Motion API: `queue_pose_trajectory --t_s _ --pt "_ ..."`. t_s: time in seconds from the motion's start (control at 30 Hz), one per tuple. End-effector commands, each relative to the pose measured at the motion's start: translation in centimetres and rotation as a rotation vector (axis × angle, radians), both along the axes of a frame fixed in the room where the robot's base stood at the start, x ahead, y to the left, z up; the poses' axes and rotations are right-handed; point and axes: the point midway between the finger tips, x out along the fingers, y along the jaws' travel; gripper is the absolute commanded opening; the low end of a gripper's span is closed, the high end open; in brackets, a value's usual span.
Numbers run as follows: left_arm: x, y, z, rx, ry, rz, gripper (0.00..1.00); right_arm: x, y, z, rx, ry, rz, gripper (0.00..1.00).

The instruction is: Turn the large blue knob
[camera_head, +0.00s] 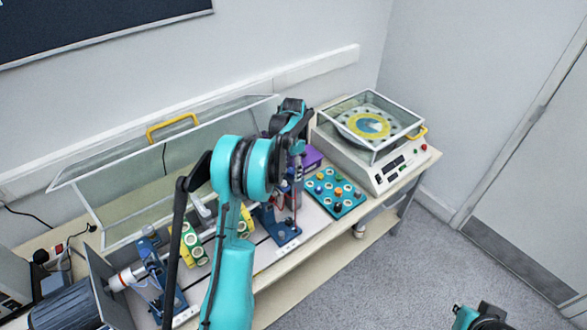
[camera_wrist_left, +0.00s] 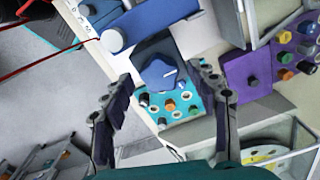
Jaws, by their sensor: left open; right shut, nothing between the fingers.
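In the head view my left gripper (camera_head: 297,160) hangs over the bench, and my arm hides the large knob. My right gripper (camera_head: 482,316) is at the bottom right edge of the head view, shut, over the floor and away from the bench.
A turquoise panel (camera_head: 322,203) of small coloured knobs lies beside the large knob. A purple box (camera_head: 312,158) is behind it. A white machine (camera_head: 380,165) with a glass lid stands at the bench's right end. A clear enclosure (camera_head: 130,205) and motor (camera_head: 65,305) are left. The floor is clear.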

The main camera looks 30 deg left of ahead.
Motion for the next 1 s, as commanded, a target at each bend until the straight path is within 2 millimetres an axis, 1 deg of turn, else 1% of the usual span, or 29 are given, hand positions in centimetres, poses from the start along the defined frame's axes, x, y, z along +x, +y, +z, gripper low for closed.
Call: queue_pose_trajectory --t_s 0.17,0.27,0.3,0.37,0.57,0.77,1.0 --pt "0.01 -0.01 0.01 0.000 0.000 0.000 0.59 0.00 0.00 0.01 0.000 0.000 0.000 0.00" --pt "0.01 -0.01 0.02 0.000 0.000 0.000 0.35 0.00 0.00 0.01 0.000 0.000 0.000 0.00" --pt "0.01 -0.01 0.02 0.000 0.000 0.000 0.25 0.00 0.00 0.01 0.000 0.000 0.000 0.00" --pt "0.00 0.00 0.02 0.000 0.000 0.000 0.09 0.00 0.00 0.01 0.000 0.000 0.000 0.00" --pt "0.00 0.00 0.03 0.000 0.000 0.003 0.09 0.00 0.00 0.00 0.000 0.000 0.000 0.00" --pt "0.00 0.01 0.00 0.000 0.000 0.046 0.09 0.00 0.00 -0.17 0.000 0.000 0.000 0.00" --pt "0.01 0.04 -0.06 0.000 0.000 0.193 0.09 0.00 0.00 -0.65 0.000 0.000 0.000 0.00"
